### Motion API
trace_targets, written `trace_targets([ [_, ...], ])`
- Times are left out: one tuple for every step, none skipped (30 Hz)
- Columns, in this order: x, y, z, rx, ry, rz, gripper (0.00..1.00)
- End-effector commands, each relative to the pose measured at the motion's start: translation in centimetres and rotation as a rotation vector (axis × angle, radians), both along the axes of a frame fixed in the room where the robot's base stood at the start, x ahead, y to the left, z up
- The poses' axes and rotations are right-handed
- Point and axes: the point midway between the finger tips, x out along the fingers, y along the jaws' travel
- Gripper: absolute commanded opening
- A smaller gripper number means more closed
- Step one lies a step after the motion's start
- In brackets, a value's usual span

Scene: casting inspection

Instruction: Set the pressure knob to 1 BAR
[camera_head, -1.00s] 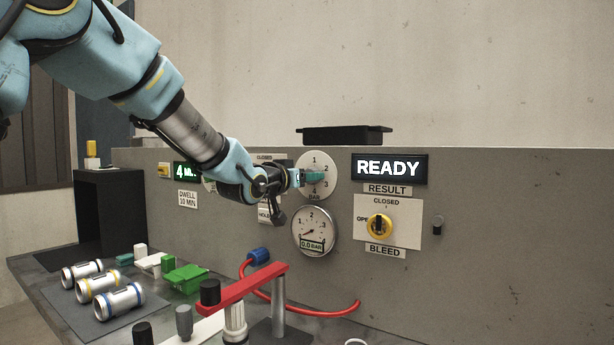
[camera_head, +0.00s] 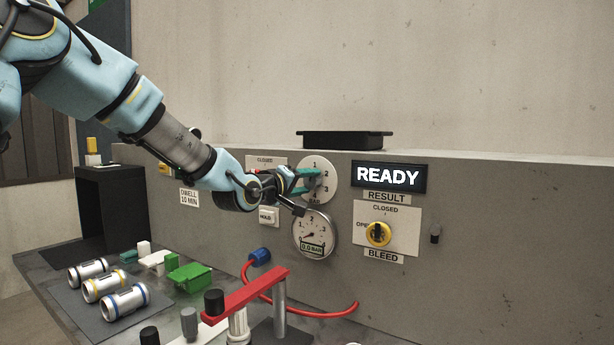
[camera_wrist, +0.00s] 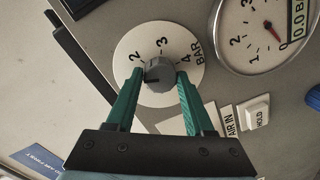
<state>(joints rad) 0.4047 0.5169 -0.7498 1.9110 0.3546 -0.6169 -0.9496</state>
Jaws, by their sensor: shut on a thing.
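The pressure knob (camera_wrist: 159,74) is a grey round knob on a white dial (camera_wrist: 146,33) marked 2, 3, 4 and BAR in the wrist view. The 1 is hidden there, but it shows at the top of the dial (camera_head: 316,163) in the head view. My gripper (camera_wrist: 160,76) has its green fingers on either side of the knob, shut on it. A dark mark shows on the knob's left side; the exact setting is hard to tell. In the head view my gripper (camera_head: 312,180) covers the knob.
The pressure gauge (camera_head: 315,234) below reads 0.0 BAR. A READY display (camera_head: 389,175) and yellow bleed knob (camera_head: 378,234) are to the right. A HOLD button (camera_head: 268,215) is at lower left. A red clamp arm (camera_head: 245,296) stands in front.

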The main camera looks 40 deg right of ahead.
Motion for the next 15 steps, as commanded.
trace_targets([
  [0.18, 0.07, 0.19, -0.01, 0.042, 0.002, 0.0],
  [0.14, 0.04, 0.18, -0.016, 0.068, 0.002, 0.0],
  [0.16, 0.05, 0.17, -0.025, 0.097, 0.002, 0.0],
  [0.17, 0.06, 0.18, -0.031, 0.12, 0.002, 0.0],
  [0.16, 0.05, 0.19, -0.036, 0.141, 0.002, 0.0],
  [0.17, 0.04, 0.13, -0.043, 0.169, 0.002, 0.0],
  [0.16, 0.04, 0.14, -0.049, 0.187, 0.001, 0.0],
  [0.16, 0.04, 0.16, -0.054, 0.204, 0.002, 0.0],
  [0.19, 0.06, 0.14, -0.06, 0.227, 0.002, 0.0],
  [0.17, 0.04, 0.12, -0.064, 0.242, 0.002, 0.0],
  [0.13, 0.03, 0.11, -0.068, 0.257, 0.001, 0.0],
  [0.12, 0.02, 0.1, -0.073, 0.275, 0.001, 0.0],
  [0.15, 0.03, 0.1, -0.076, 0.287, 0.001, 0.0],
  [0.16, 0.04, 0.1, -0.079, 0.296, 0.002, 0.0],
  [0.15, 0.04, 0.09, -0.082, 0.309, 0.001, 0.0],
])
